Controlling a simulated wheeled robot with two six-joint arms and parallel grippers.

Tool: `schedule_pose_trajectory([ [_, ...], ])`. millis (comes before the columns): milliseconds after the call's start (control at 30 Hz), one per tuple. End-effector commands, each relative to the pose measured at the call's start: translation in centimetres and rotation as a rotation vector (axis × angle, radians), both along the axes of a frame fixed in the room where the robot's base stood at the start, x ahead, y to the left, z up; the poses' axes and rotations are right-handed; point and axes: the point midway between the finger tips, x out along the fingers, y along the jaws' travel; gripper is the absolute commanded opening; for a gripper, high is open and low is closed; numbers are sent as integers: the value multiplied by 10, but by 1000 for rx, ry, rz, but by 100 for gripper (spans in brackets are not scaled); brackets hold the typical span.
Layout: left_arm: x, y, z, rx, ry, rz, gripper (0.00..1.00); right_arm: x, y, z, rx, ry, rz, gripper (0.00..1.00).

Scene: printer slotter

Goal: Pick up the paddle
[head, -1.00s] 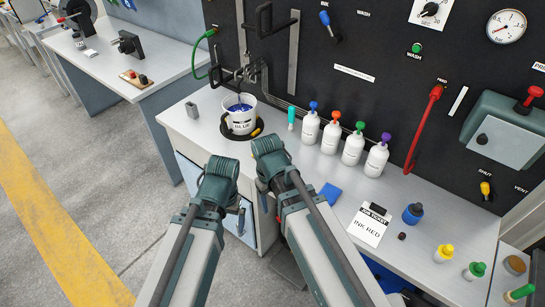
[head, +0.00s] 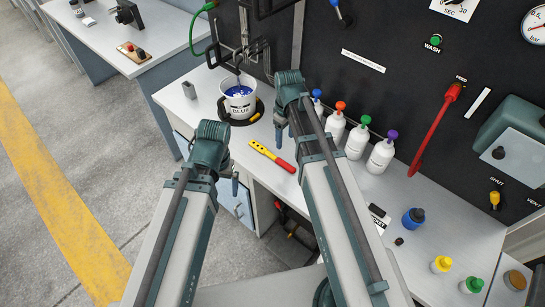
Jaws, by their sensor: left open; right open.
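A white bucket (head: 240,108) marked BLUE holds blue ink and stands on a dark round base on the bench. A dark stirrer shaft (head: 238,75) reaches down into the ink; its lower end is hidden, and I cannot tell whether it is the paddle. A flat tool with a yellow perforated end and red handle (head: 272,156) lies on the bench in front of the bucket. My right gripper (head: 280,135) is open above the bench, right of the bucket and just beyond the red-yellow tool. My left gripper (head: 236,184) is open at the bench's front edge, left of that tool.
White bottles (head: 357,142) with coloured caps stand along the black panel (head: 400,80), right of my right arm. A small grey block (head: 189,90) stands left of the bucket. Blue (head: 413,218), yellow and green-capped jars stand farther right. The bench's front left is clear.

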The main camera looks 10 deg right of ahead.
Motion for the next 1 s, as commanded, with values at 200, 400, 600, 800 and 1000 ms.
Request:
schedule_pose_trajectory([
  [200,0,0,-36,0,0,1,100,0,0,-35,0,0,0,65],
  [400,0,0,-64,0,0,2,100,0,1,-64,0,0,0,65],
  [600,0,0,-78,0,0,2,100,0,1,-78,0,0,0,65],
  [800,0,0,-77,0,0,2,100,0,1,-77,0,0,0,65],
  [1000,0,0,-92,0,0,2,100,2,4,-92,0,0,0,65],
])
